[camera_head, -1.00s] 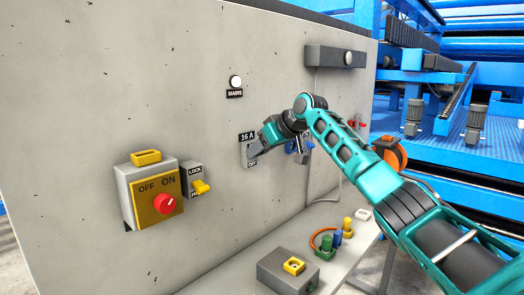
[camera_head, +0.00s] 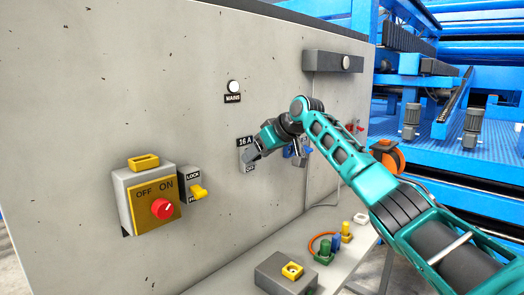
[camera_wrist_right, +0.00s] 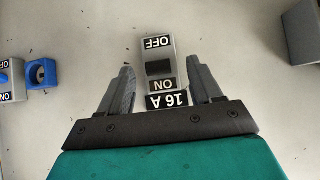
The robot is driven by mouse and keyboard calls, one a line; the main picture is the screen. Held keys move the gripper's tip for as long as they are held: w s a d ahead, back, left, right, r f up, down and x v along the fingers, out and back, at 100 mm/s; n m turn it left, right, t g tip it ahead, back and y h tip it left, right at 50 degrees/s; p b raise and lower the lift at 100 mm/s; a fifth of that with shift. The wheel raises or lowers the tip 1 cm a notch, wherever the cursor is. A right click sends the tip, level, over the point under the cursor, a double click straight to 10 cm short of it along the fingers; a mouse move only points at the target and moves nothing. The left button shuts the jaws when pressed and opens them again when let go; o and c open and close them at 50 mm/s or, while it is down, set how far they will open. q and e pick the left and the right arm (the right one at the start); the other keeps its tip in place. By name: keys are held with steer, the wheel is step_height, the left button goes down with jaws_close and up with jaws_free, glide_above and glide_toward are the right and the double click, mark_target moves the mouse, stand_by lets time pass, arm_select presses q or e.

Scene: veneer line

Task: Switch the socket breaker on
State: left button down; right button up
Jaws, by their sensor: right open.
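The socket breaker (camera_wrist_right: 159,68) is a small grey unit on the panel with a black toggle, OFF and ON labels and a 16 A plate. In the right wrist view it appears upside down, between the fingers. In the head view the breaker (camera_head: 246,157) is partly hidden by my right gripper (camera_head: 254,156). In the right wrist view my right gripper (camera_wrist_right: 162,85) is open, one finger on each side of the breaker, with nothing held. I cannot tell whether the fingers touch the panel. The black toggle lies nearer the ON label. My left gripper is out of view.
A main switch box (camera_head: 148,197) with a red knob and a yellow lock lever (camera_head: 198,191) are left on the panel (camera_head: 110,90). A blue socket (camera_wrist_right: 41,73) is beside the breaker. A shelf below holds a grey box (camera_head: 284,274) and coloured plugs (camera_head: 336,242).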

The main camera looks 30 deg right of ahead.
steer(key=b+v, duration=0.1)
steer(key=v, duration=1.2)
steer(key=shift+f, duration=0.1)
